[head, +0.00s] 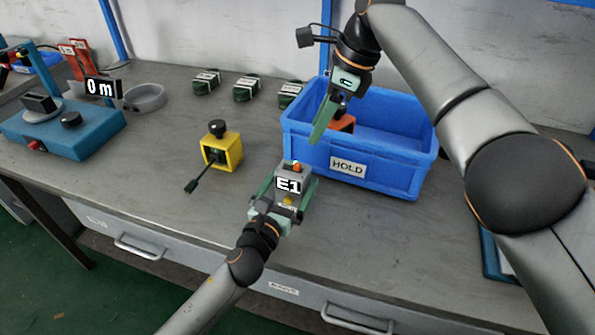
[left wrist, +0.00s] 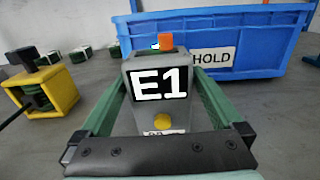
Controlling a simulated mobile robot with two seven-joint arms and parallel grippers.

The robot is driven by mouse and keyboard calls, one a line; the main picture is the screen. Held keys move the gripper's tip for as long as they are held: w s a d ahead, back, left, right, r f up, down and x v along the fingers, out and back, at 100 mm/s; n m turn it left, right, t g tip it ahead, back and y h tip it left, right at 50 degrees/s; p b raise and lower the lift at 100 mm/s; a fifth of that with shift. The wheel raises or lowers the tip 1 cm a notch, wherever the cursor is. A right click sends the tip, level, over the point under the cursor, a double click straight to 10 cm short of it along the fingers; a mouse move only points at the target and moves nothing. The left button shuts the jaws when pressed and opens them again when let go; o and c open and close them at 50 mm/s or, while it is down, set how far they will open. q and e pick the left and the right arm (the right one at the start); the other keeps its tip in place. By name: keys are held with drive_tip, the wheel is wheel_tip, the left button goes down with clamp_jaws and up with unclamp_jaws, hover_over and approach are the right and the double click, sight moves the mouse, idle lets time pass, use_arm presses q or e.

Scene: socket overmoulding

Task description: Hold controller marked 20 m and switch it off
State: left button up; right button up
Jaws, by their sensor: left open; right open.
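A grey controller (head: 292,171) stands upright on the bench in front of the blue bin. Its display reads E1, also in the left wrist view (left wrist: 160,83). It has an orange part on top and a yellow button on its front. A small label low on its front is mostly hidden, so I cannot read a 20 m mark. My left gripper (head: 290,184) is open, with its green fingers on either side of the controller. My right gripper (head: 332,112) is open above the left part of the bin, with its fingers pointing down.
The blue HOLD bin (head: 400,172) stands just behind the controller and has an orange thing (head: 342,123) inside. A yellow block (head: 222,152) with a black lead lies left. Several dark green parts (head: 245,88) lie behind. A blue device (head: 75,135) near a 0 m sign is far left.

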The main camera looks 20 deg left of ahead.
sight(298, 171)
use_arm(q)
drive_tip(key=shift+w+d, duration=0.2)
drive_tip(key=shift+w, duration=1.8)
drive_tip(key=c, duration=1.2)
drive_tip(key=shift+c, duration=0.2)
use_arm(e)
drive_tip(key=shift+f, duration=0.1)
drive_tip(key=shift+c, duration=1.4)
drive_tip(key=shift+d+f+y, duration=0.1)
drive_tip(key=shift+f+y, duration=0.15)
drive_tip(key=shift+y, duration=0.15)
drive_tip(key=shift+c, duration=1.4)
drive_tip(key=shift+d+f+y, duration=0.3)
drive_tip(key=shift+d+y, duration=0.25)
drive_tip(key=shift+y, duration=0.15)
clamp_jaws()
drive_tip(key=s+d+f+m+t+y, duration=0.1)
drive_tip(key=s+d+m+y, duration=0.1)
drive_tip(key=d, duration=0.7)
drive_tip(key=shift+d+y, duration=0.2)
drive_tip(key=shift+y, duration=0.2)
